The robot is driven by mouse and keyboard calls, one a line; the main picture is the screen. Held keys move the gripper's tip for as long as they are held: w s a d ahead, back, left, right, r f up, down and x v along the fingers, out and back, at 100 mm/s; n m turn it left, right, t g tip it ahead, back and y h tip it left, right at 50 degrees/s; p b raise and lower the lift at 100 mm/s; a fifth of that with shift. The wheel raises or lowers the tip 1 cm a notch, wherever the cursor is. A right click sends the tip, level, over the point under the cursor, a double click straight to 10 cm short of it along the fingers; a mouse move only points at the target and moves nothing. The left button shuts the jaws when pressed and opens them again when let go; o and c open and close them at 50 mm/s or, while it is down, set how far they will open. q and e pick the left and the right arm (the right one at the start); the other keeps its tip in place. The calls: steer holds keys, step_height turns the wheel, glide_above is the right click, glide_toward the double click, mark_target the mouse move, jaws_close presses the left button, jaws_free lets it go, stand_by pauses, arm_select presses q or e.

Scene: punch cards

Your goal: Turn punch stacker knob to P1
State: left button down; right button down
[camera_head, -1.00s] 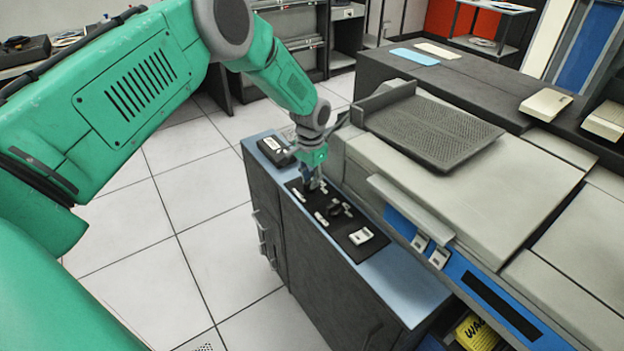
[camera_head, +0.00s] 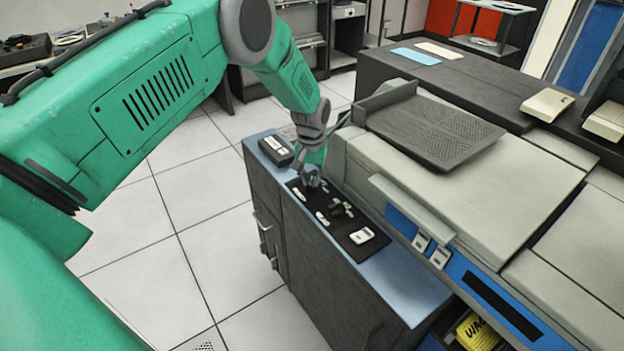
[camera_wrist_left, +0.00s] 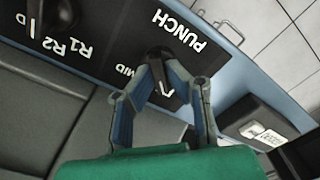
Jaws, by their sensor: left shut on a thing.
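The punch stacker knob (camera_wrist_left: 160,56) is a dark knob on the black panel (camera_wrist_left: 110,35), beside the white word PUNCH in the left wrist view. MID shows near it; another label is partly hidden by a finger. My left gripper (camera_wrist_left: 160,78) has its blue-grey fingers on either side of the knob and is shut on it. In the head view, my left gripper (camera_head: 313,180) is down at the far end of the black panel (camera_head: 345,232), hiding the knob. The knob's exact pointing direction is hard to tell. My right gripper is not in view.
Another dark knob (camera_wrist_left: 58,14) with R1 and R2 labels sits on the same panel. A small dark box with white keys (camera_head: 275,149) stands on the blue cabinet top beyond the panel. The grey machine (camera_head: 470,190) rises close on the right. Open floor lies left.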

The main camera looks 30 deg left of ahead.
mark_target(311, 180)
arm_select(q)
steer(key=shift+s+f, duration=0.2)
steer(key=shift+s, duration=0.05)
steer(key=c, duration=1.6)
jaws_free()
steer(key=shift+r, duration=0.1)
steer(key=shift+w, duration=0.1)
steer(key=shift+r, duration=0.25)
step_height(311, 180, up, 11)
steer(key=shift+r, duration=0.15)
